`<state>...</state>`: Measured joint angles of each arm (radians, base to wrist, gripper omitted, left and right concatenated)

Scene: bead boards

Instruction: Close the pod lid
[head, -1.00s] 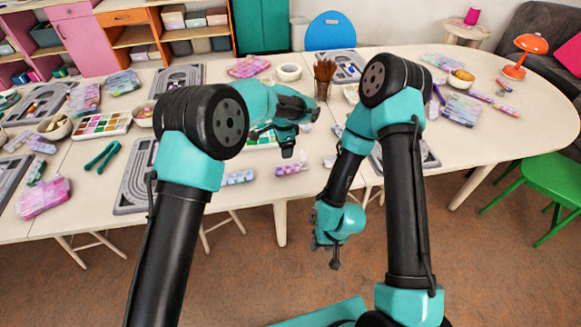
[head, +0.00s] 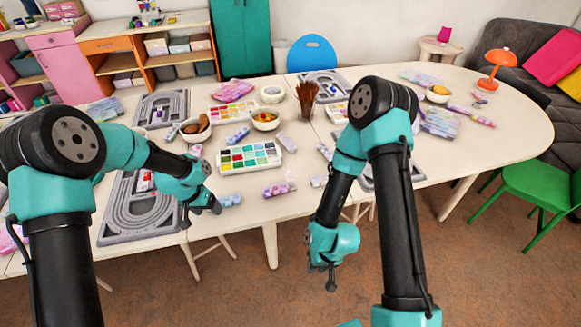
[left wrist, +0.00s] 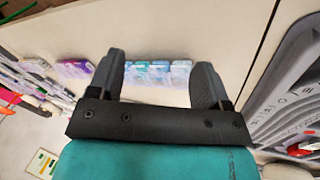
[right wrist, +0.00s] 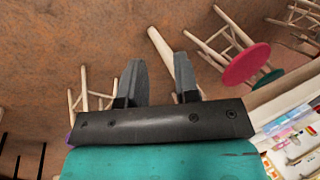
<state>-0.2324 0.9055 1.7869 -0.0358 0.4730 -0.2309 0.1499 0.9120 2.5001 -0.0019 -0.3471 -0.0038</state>
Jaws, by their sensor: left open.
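A blue-lilac pod strip (head: 230,200) lies near the table's front edge. A pink-purple pod strip (head: 278,189) lies to its right. My left gripper (head: 201,211) is beside the blue strip's left end in the head view. In the left wrist view my left gripper (left wrist: 160,72) is open, with the blue strip (left wrist: 160,75) seen beyond and between its fingers, and the pink-purple strip (left wrist: 75,69) to the left. I cannot tell which pod lid stands open. My right gripper (head: 325,278) hangs in front of the table, open and empty in the right wrist view (right wrist: 158,63).
A paint-like bead tray (head: 250,157) sits behind the strips. A grey grooved board (head: 140,225) lies to the left, partly behind my left arm. Bowls (head: 265,121) and a jar of brushes (head: 306,100) stand further back. Bare table lies around the two front strips.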

